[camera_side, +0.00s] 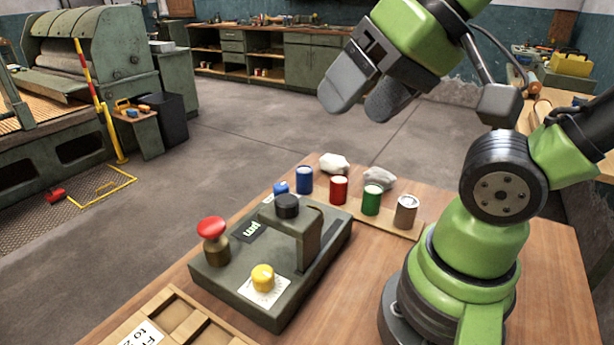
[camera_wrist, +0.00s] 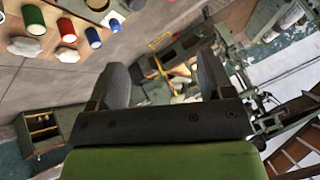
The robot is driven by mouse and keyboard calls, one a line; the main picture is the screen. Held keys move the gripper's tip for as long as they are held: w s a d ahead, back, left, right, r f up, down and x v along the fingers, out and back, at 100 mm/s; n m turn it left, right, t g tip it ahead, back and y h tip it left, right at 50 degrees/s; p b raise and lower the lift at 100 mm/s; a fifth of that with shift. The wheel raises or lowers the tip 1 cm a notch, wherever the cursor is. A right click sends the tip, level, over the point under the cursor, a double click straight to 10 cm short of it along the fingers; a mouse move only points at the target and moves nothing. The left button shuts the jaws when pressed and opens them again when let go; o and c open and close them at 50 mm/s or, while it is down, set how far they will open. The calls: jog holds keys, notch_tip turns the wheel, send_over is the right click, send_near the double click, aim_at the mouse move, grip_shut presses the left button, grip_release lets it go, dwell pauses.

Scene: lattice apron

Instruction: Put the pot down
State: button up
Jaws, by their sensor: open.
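My gripper (camera_side: 367,97) is raised high above the floor beyond the table, its two grey fingers apart with nothing between them. In the wrist view the gap between the fingers (camera_wrist: 164,82) is also empty. Several small pots stand upright along the table's far edge: blue (camera_side: 304,180), red (camera_side: 339,190), green (camera_side: 371,200) and grey-brown (camera_side: 405,212). Which one is the task's pot I cannot tell. The blue (camera_wrist: 94,38), red (camera_wrist: 67,30) and green (camera_wrist: 36,19) pots show at upper left in the wrist view, apart from my gripper.
A grey-green device (camera_side: 238,298) with a red button (camera_side: 212,228), yellow knob (camera_side: 263,278) and black knob (camera_side: 287,205) stands on the table. Two pale lumps (camera_side: 333,163) (camera_side: 379,179) lie behind the pots. A wooden tray (camera_side: 205,331) is at front. Bare wood (camera_side: 350,280) lies right of the device.

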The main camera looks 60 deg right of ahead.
jog(key=w+d+r+m+g+h, duration=0.15)
jog(key=w+d+m, duration=0.25)
jog(key=w+m, duration=0.4)
jog(key=m+g, duration=0.6)
jog(key=m, duration=1.2)
send_over(303, 169)
jog(key=shift+h, duration=0.25)
notch_tip(303, 169, down, 20)
jog(key=shift+w+r, duration=0.15)
jog(key=shift+r, duration=0.1)
notch_tip(303, 169, down, 4)
jog(key=shift+r, duration=0.2)
jog(key=shift+s+f, duration=0.15)
jog(key=shift+f, duration=1.45)
jog(key=shift+s+f, duration=0.1)
jog(key=shift+f, duration=1.45)
jog(key=c, duration=1.1)
jog(key=shift+r, duration=0.25)
notch_tip(303, 169, up, 9)
jog(key=shift+a+f, duration=0.1)
jog(key=s+a+r, duration=0.3)
jog(key=s+a, duration=0.1)
jog(key=a, duration=0.2)
jog(key=s+a+r, duration=0.3)
jog(key=s+a, duration=0.2)
jog(key=a, duration=0.2)
jog(key=shift+f, duration=5.2)
